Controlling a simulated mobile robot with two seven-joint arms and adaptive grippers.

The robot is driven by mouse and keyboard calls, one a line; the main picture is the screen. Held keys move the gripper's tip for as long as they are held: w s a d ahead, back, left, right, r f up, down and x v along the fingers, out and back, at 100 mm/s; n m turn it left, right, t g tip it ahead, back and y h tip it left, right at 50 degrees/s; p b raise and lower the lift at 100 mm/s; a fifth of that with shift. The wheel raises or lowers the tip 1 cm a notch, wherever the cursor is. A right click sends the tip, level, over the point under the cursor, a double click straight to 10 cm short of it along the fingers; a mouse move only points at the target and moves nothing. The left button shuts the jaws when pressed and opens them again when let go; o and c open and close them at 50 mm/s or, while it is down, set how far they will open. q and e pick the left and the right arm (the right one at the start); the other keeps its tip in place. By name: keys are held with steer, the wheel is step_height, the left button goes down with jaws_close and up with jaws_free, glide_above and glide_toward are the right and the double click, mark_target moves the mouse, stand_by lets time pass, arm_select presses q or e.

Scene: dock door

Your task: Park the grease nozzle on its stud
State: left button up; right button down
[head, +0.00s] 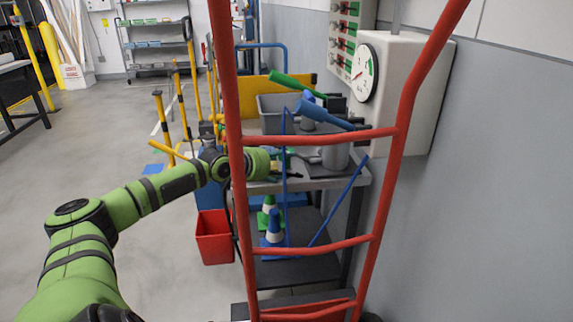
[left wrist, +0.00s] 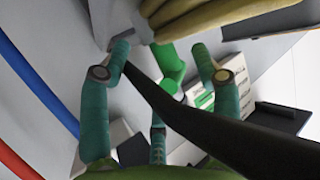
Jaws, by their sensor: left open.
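My left gripper (head: 284,168) reaches in behind the red hand truck frame and is over the grey cart top. In the left wrist view, its teal fingers (left wrist: 162,75) are spread open. A dark bar or hose (left wrist: 200,120) crosses between them, and a green piece (left wrist: 171,66) shows just beyond. I cannot tell whether the fingers touch either one. A green tapered handle (head: 296,84) and a blue tapered handle (head: 325,116) stick out above the cart. I cannot tell which piece is the grease nozzle, and I cannot make out its stud. My right gripper is not in view.
The red hand truck (head: 399,118) stands close in front of the grey cart (head: 350,187). A white box with a dial (head: 408,88) is on the right wall. A red bin (head: 214,238) stands left of the cart. Open floor (head: 110,150) lies to the left.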

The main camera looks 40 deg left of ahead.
arm_select(q)
steer(key=shift+x, duration=0.9)
jaws_close()
steer(key=shift+r, duration=0.1)
